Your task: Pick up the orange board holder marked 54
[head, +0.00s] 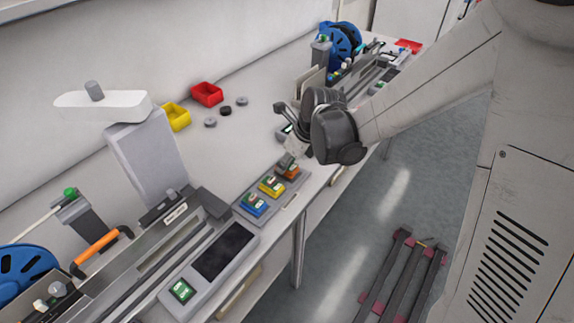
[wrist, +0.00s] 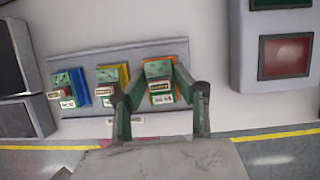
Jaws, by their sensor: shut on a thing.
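The orange board holder (head: 291,171) sits at the far end of a row of three in a grey rack (head: 283,197). In the wrist view it is the rightmost holder (wrist: 157,70), with a green board and a white label that seems to read 54. My gripper (head: 287,160) is over it from above. In the wrist view the two fingers (wrist: 162,78) close on its sides. The holder still appears to be in its place in the rack. The fingers hide part of its edges.
A yellow holder (head: 271,186) and a blue holder (head: 254,205) stand beside it in the rack. A grey unit with a dark screen (head: 224,250) is at the near side. Red (head: 207,94) and yellow bins (head: 176,117) stand at the back. The table's front edge is close.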

